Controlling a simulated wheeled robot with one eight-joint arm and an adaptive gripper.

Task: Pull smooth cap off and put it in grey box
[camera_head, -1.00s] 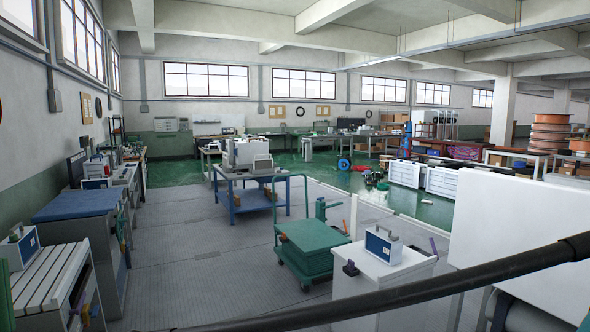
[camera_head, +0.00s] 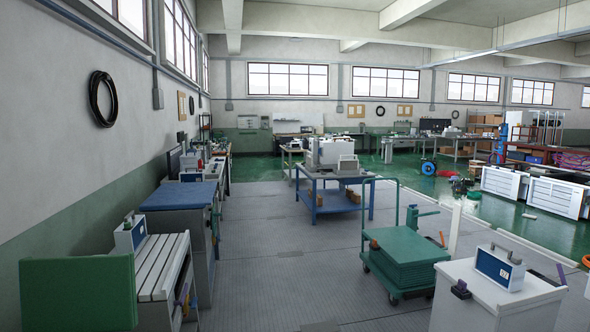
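I cannot make out a smooth cap anywhere in the head view. No box is clearly the grey box. A small grey-white case with a blue front and a handle (camera_head: 499,268) stands on a white cabinet (camera_head: 490,299) at the lower right. A similar small case (camera_head: 130,234) stands on a slatted bench (camera_head: 160,262) at the left. Light grey equipment (camera_head: 331,152) sits on a blue-framed table (camera_head: 338,182) in the middle. My gripper is not in view.
A green cart (camera_head: 403,259) with stacked green slabs stands left of the white cabinet. A green panel (camera_head: 78,293) is at the lower left. A blue-topped workbench (camera_head: 180,197) lines the left wall. The grey floor (camera_head: 285,265) between is clear.

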